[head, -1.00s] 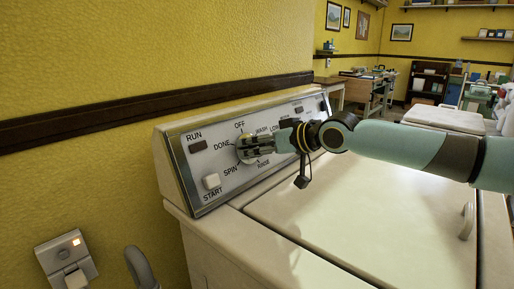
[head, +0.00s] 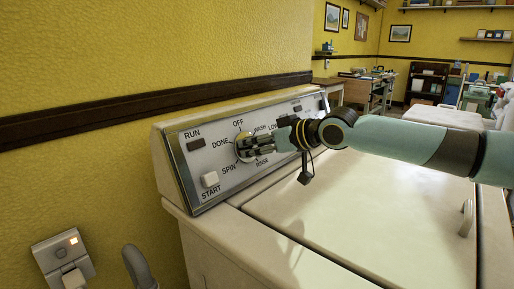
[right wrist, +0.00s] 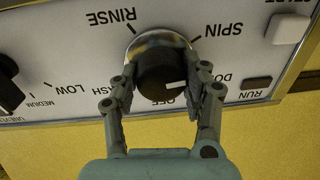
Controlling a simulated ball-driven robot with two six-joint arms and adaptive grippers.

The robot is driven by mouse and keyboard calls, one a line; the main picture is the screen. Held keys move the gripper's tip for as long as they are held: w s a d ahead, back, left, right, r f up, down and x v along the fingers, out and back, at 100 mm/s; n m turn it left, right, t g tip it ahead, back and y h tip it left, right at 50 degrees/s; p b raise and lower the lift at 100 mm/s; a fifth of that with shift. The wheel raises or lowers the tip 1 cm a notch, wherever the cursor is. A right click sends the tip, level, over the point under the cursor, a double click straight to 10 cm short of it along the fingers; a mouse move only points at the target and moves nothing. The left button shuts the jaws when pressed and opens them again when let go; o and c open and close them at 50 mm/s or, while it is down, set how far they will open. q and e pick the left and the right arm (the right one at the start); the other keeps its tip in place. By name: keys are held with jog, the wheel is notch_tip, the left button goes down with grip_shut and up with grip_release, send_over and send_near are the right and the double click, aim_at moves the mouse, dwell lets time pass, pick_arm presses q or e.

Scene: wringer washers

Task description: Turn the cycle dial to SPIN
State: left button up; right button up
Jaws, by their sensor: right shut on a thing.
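The cycle dial (head: 241,148) is on the washer's sloped control panel (head: 212,157). RUN, OFF, DONE, SPIN, RINSE and WASH are printed around or near it. My right gripper (head: 252,146) reaches it from the right and is shut on its knob. In the right wrist view, where the lettering is upside down, the dark knob (right wrist: 158,82) sits between the two fingers (right wrist: 166,88). Its white mark points right, roughly toward the DONE label, which a finger partly covers. SPIN (right wrist: 218,31) stands at upper right there. My left gripper is not in view.
A white START button (head: 210,179) is left of and below the dial. Another dark knob (right wrist: 10,85) is beside it in the wrist view. The washer's lid (head: 350,215) lies below my right arm.

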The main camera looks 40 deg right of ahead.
jog(key=shift+r+n+b, duration=0.15)
jog(key=shift+n+b, duration=0.9)
jog(key=shift+n, duration=1.15)
jog(key=shift+w, duration=0.1)
jog(key=o, duration=1.2)
jog(key=shift+w+a, duration=0.15)
jog(key=shift+w, duration=0.05)
jog(key=shift+c, duration=0.2)
jog(key=shift+s, duration=0.1)
